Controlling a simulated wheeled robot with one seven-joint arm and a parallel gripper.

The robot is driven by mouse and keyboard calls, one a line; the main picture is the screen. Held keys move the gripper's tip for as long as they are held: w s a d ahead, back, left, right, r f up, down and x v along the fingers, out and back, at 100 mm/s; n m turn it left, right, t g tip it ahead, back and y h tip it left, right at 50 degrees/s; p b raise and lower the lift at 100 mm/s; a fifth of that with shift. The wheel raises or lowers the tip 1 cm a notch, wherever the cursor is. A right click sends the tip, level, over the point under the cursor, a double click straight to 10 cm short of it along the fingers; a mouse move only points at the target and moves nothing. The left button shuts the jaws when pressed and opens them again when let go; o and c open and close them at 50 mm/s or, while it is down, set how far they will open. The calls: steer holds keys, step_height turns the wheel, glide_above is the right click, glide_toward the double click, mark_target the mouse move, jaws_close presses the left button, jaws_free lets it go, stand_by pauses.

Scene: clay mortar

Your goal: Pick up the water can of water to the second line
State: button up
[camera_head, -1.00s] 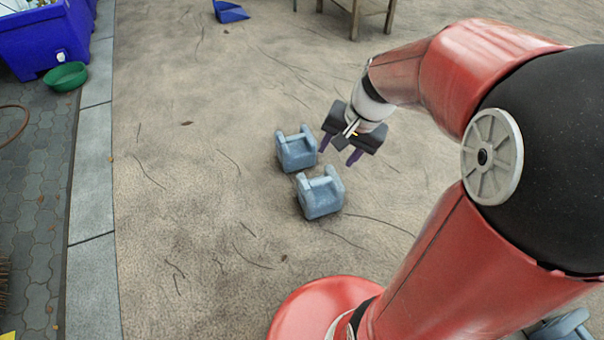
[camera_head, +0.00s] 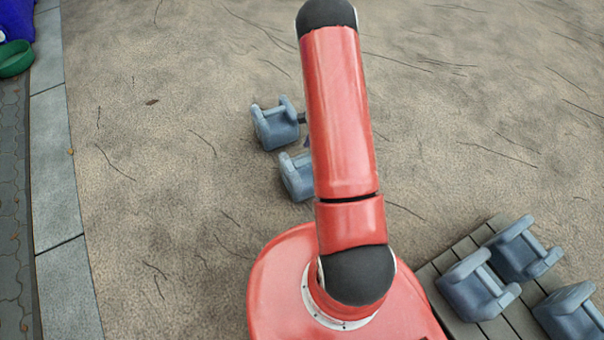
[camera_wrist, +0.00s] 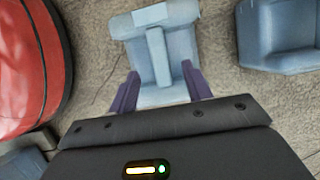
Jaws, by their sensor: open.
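Two blue-grey water cans stand on the bare ground in the head view, a farther one (camera_head: 275,125) and a nearer one (camera_head: 297,177) partly hidden behind my arm. In the wrist view my gripper (camera_wrist: 160,70) is open, its two purple fingers on either side of a water can (camera_wrist: 155,45) with a raised handle bar. This seems to be the nearer can. I cannot tell whether the fingers touch it. The other can (camera_wrist: 280,35) is at the upper right of the wrist view. In the head view my gripper is almost wholly hidden by my arm.
Several more blue-grey cans (camera_head: 478,288) stand on a slatted wooden platform (camera_head: 432,285) at the lower right. A stone kerb (camera_head: 55,170) runs along the left, with a green bowl (camera_head: 15,58) beyond it. The ground (camera_head: 480,120) at the upper right is clear.

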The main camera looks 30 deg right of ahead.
mark_target(306, 159)
steer(key=b+x, duration=0.1)
steer(key=x, duration=0.5)
steer(key=shift+a+f, duration=0.15)
steer(key=shift+f, duration=0.2)
jaws_close()
steer(key=shift+w+r, duration=0.1)
steer(key=shift+r, duration=0.05)
stand_by(0.9)
